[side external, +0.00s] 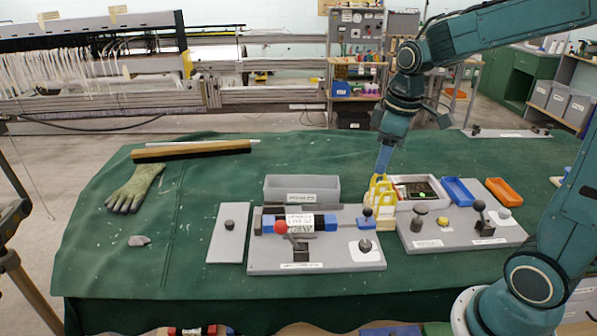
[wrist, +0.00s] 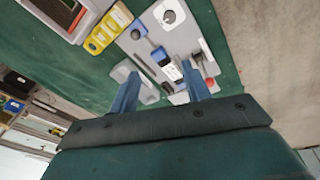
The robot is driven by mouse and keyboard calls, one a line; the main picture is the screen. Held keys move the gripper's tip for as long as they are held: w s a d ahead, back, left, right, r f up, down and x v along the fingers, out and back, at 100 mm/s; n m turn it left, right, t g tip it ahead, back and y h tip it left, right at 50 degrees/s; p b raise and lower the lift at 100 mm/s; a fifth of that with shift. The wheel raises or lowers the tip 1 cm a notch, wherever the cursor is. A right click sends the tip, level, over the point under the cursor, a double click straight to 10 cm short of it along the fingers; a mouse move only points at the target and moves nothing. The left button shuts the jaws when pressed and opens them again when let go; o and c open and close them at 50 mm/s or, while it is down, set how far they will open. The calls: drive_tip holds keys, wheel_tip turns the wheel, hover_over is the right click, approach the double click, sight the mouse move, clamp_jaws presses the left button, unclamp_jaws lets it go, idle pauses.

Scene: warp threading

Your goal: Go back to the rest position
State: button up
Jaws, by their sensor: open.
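My gripper (side external: 382,172) points down above the table beside a yellow slotted block (side external: 379,198); the side view does not show clearly whether they touch. In the wrist view my gripper (wrist: 160,82) has its two blue fingers spread apart with nothing held between them. The yellow block also shows there (wrist: 108,28), left of the fingers. A grey plate (side external: 340,262) carries a blue and white fixture (side external: 300,222), a red ball knob (side external: 281,227) and a dark knob on a white pad (side external: 365,245).
A grey bin (side external: 275,189) stands behind the plate. To the right are a tray with dark contents (side external: 400,180), blue (side external: 457,191) and orange (side external: 503,191) trays, and another grey plate (side external: 425,236). A glove (side external: 133,188) and a brush (side external: 190,150) lie left. The green cloth's left front is clear.

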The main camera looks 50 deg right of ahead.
drive_tip(key=s+a+r+m+t, duration=0.1)
drive_tip(key=s+a+r+m, duration=0.1)
drive_tip(key=s+a, duration=0.2)
drive_tip(key=s+a+r+m+t, duration=0.2)
drive_tip(key=s+a, duration=0.2)
drive_tip(key=s, duration=0.6)
drive_tip(key=shift+a+r+y, duration=0.25)
drive_tip(key=shift+y, duration=0.05)
